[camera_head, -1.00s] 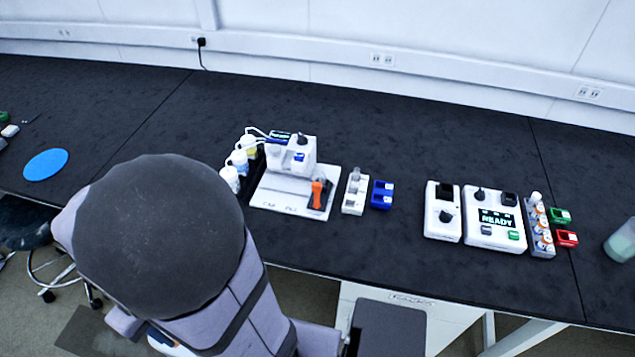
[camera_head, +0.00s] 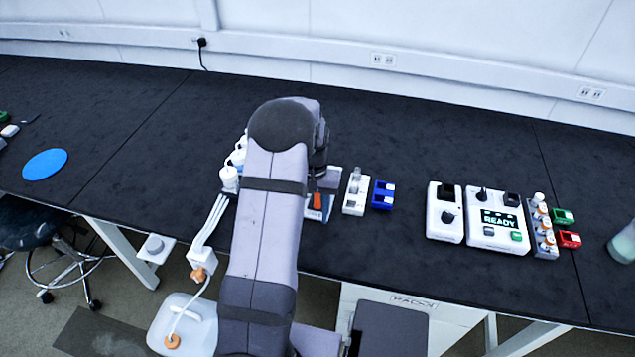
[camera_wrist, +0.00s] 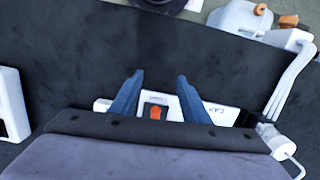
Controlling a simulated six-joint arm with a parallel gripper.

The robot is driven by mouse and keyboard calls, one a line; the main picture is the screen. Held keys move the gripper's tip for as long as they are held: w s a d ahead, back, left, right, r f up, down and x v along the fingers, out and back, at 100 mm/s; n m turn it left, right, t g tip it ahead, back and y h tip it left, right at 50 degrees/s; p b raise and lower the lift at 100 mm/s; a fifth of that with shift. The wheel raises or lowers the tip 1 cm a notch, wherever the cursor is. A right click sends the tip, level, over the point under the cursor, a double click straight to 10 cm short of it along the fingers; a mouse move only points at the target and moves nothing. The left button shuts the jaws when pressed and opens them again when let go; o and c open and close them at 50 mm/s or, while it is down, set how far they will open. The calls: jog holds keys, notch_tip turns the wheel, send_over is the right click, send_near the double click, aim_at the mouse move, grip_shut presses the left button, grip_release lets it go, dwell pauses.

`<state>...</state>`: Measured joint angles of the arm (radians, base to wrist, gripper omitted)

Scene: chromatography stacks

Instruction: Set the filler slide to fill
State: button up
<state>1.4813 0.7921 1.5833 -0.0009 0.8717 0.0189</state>
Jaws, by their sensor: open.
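The white filler unit (camera_head: 335,182) stands left of centre on the dark bench. My arm hides most of it in the head view. Its orange slide handle (camera_head: 317,183) shows as a small patch beside my arm. In the wrist view the orange handle (camera_wrist: 155,112) sits on a dark patch of the white base plate (camera_wrist: 222,115), between my two blue fingers. My gripper (camera_wrist: 160,78) is open, with its fingers apart on either side of the handle. I cannot tell whether they touch it. The plate's labels are too small to read.
White bottles (camera_head: 229,178) stand at the filler's left. A white vial rack (camera_head: 355,194) and a blue holder (camera_head: 383,195) stand close at its right. A white device reading READY (camera_head: 497,220) is farther right. The bench between them is clear.

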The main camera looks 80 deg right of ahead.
jog(key=shift+h, duration=0.9)
jog(key=d+r, duration=0.2)
jog(key=d, duration=0.1)
jog(key=d+r, duration=0.2)
jog(key=d, duration=0.1)
jog(key=w+d+r, duration=0.1)
jog(key=d+r, duration=0.1)
jog(key=d, duration=0.1)
jog(key=shift+d+r, duration=0.15)
jog(key=shift+d, duration=0.15)
notch_tip(320, 180, up, 3)
jog(key=shift+d+r+m, duration=0.1)
jog(key=shift+m, duration=0.2)
jog(key=shift+a+y, duration=0.3)
jog(key=shift+f+p, duration=1.25)
jog(key=shift+f, duration=2.4)
